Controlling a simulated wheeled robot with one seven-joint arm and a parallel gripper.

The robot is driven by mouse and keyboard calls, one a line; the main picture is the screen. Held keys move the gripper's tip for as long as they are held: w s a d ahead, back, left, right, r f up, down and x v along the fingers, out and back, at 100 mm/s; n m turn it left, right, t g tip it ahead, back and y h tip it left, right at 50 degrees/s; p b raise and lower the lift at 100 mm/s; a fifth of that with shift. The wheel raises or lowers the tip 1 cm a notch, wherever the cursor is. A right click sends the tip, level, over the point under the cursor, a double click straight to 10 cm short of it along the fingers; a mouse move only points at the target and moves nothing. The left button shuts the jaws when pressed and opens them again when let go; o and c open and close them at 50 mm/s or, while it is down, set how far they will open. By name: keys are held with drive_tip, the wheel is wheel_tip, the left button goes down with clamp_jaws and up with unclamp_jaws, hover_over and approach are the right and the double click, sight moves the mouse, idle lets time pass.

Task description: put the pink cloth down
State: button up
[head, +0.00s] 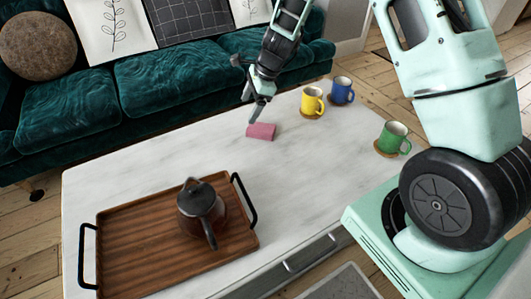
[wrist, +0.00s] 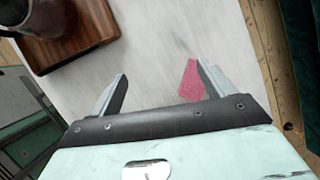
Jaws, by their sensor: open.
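The pink cloth (head: 261,131) lies folded and flat on the white marble table (head: 150,180), near the table's back edge. My gripper (head: 254,108) is just above and beside the cloth in the head view, pointing down. In the wrist view my gripper (wrist: 160,85) has its two fingers spread apart, with bare tabletop between them. The cloth (wrist: 190,82) shows there close to the right finger, which partly covers it. I cannot tell whether the finger touches it.
A wooden tray (head: 120,268) with a dark teapot (head: 201,207) stands at the table's front left. Yellow (head: 312,101), blue (head: 342,90) and green (head: 392,138) mugs stand on coasters at the right. A teal sofa (head: 170,85) runs behind the table. The table's middle is clear.

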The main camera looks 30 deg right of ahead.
drive_tip(key=s+a+r+n+g, duration=0.2)
drive_tip(key=s+a+r+n, duration=0.8)
drive_tip(key=s+a+n, duration=0.45)
drive_tip(key=s+r+n+h, duration=0.1)
drive_tip(key=s+r+n, duration=0.1)
drive_tip(key=s+n, duration=0.5)
drive_tip(key=s+r+n+h, duration=0.2)
drive_tip(key=s+n, duration=0.5)
drive_tip(key=s, duration=0.6)
drive_tip(key=shift+a+r+h, duration=0.15)
drive_tip(key=shift+a+h, duration=0.15)
drive_tip(key=shift+a, duration=0.15)
